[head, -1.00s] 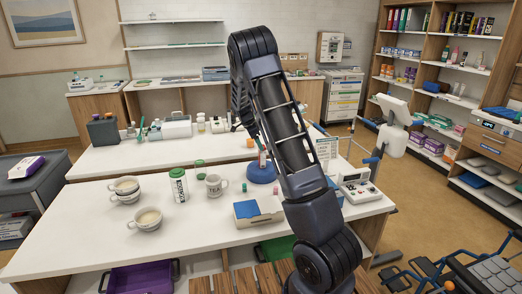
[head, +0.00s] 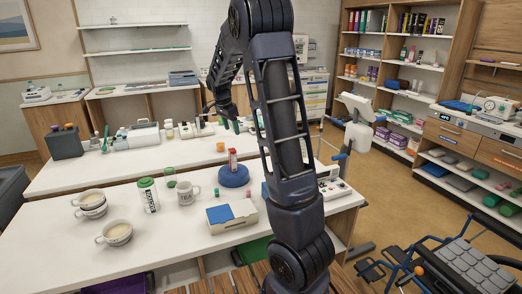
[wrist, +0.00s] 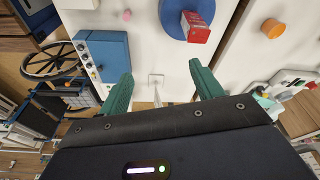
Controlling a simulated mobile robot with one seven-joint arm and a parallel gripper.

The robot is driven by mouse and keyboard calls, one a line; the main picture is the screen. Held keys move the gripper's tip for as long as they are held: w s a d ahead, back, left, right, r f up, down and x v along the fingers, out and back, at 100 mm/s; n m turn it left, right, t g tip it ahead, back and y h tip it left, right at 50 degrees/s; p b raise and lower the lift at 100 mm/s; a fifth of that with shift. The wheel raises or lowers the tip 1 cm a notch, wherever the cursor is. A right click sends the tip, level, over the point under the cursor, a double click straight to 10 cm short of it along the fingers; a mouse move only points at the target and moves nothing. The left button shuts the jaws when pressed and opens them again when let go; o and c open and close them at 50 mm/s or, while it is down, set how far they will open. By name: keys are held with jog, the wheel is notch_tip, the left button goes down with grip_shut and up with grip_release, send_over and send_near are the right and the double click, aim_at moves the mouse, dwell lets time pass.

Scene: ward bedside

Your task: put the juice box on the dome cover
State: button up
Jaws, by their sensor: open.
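The red juice box (head: 232,157) stands upright on the blue dome cover (head: 233,177) on the near white table. In the wrist view the juice box (wrist: 195,28) shows against the blue round of the dome cover (wrist: 172,18), at the top of the picture. My gripper (head: 236,125) is above and behind the box in the head view, apart from it. In the wrist view its two green fingers (wrist: 161,72) are spread, with nothing between them. The face of the dome cover under the box is hidden.
An orange-capped bottle (head: 220,147) stands on the table behind.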

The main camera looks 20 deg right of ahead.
jog(key=s+r+n+t+y, duration=0.1)
jog(key=s+r+n, duration=0.2)
jog(key=s, duration=0.7)
jog(key=s+r+n+t+y, duration=0.1)
jog(key=s+r+n, duration=0.25)
jog(key=s, duration=0.65)
jog(key=s+r+n+t+y, duration=0.15)
jog(key=s+n, duration=0.25)
jog(key=s, duration=0.6)
jog(key=s+f+n, duration=0.1)
jog(key=s+n, duration=0.3)
jog(key=s, duration=0.4)
jog(key=shift+s+a+f+h, duration=0.3)
jog(key=shift+s+a+h, duration=0.1)
jog(key=shift+h, duration=0.05)
